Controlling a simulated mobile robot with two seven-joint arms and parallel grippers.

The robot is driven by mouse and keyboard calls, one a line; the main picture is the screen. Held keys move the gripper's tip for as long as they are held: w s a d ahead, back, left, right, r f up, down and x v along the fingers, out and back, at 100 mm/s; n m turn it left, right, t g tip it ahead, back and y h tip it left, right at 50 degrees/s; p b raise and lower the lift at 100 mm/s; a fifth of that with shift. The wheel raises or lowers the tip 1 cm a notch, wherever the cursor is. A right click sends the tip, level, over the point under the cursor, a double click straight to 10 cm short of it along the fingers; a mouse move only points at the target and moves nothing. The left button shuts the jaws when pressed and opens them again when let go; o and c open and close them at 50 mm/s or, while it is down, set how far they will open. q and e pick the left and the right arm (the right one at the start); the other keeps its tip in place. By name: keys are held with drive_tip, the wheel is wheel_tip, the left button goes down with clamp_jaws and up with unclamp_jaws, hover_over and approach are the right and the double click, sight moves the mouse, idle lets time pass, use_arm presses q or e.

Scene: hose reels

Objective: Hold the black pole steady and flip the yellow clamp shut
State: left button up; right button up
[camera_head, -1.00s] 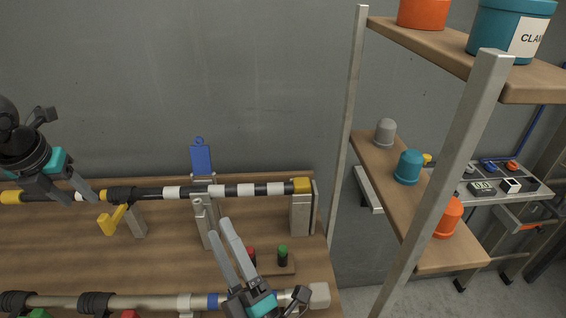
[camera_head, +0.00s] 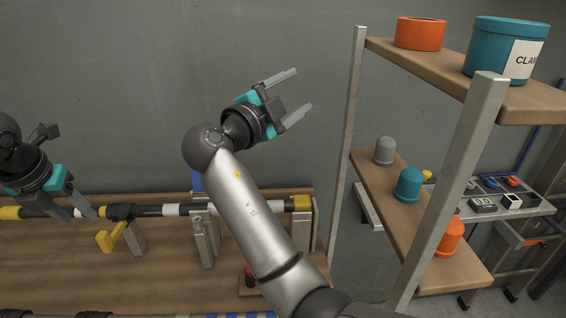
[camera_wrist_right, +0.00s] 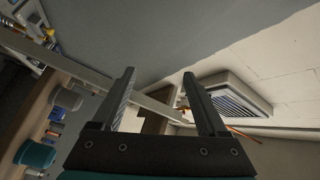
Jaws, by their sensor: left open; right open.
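The black pole (camera_head: 149,211), with white bands and yellow ends, lies level along the back of the bench in the head view. The yellow clamp (camera_head: 107,241) has its lever hanging down and left below a black collar on the pole, next to an upright post. My left gripper (camera_head: 80,213) is open at the pole's left part, left of the clamp; its fingers overlap the pole in the picture, and I cannot tell whether they touch it. My right gripper (camera_head: 302,90) is open and empty, high before the wall; its fingers also show in the right wrist view (camera_wrist_right: 159,74).
My right arm hides part of the pole and bench. Grey posts (camera_head: 203,240) stand below the pole. A shelf rack (camera_head: 352,140) with orange, teal and grey containers stands at the right. The wall area above the pole is otherwise clear.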

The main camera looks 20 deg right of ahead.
drive_tip(key=d+f+g+y, duration=0.3)
drive_tip(key=d+f+g, duration=0.1)
drive_tip(key=f, duration=0.1)
drive_tip(key=n+g+y, duration=0.2)
drive_tip(key=g+y, duration=0.2)
drive_tip(key=y, duration=0.8)
approach(282, 203)
drive_tip(key=x, duration=1)
drive_tip(key=shift+c, duration=0.4)
clamp_jaws()
